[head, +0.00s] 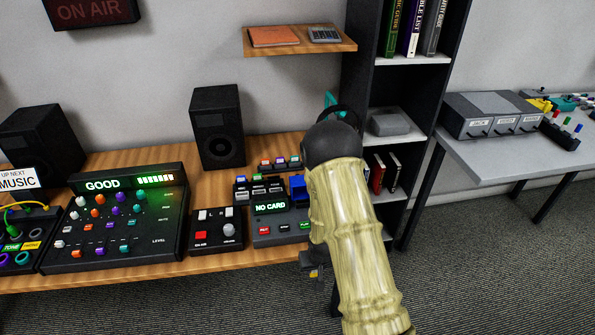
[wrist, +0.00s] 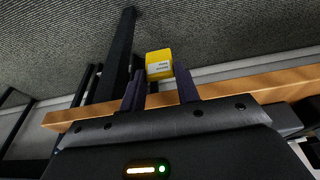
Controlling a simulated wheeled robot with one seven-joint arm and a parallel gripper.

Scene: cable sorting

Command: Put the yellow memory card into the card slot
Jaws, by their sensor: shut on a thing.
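The yellow memory card (wrist: 158,64) sits between the fingertips of my gripper (wrist: 159,88) in the wrist view, with a pale label facing the camera. In the head view my gripper (head: 312,266) is low by the desk's front edge, mostly hidden behind my arm, with a small yellow patch showing. The card reader (head: 272,232) is a dark box with a lit "NO CARD" display (head: 270,206) and coloured buttons. It stands on the desk just left of my arm. I cannot make out its slot; its right side is partly covered by my arm.
The wooden desk (head: 150,270) carries a mixer (head: 120,220), a small red-button box (head: 216,230) and a speaker (head: 218,128). A blue block (head: 298,188) is behind the reader. A dark shelf unit (head: 425,100) stands at the right. Open floor lies in front.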

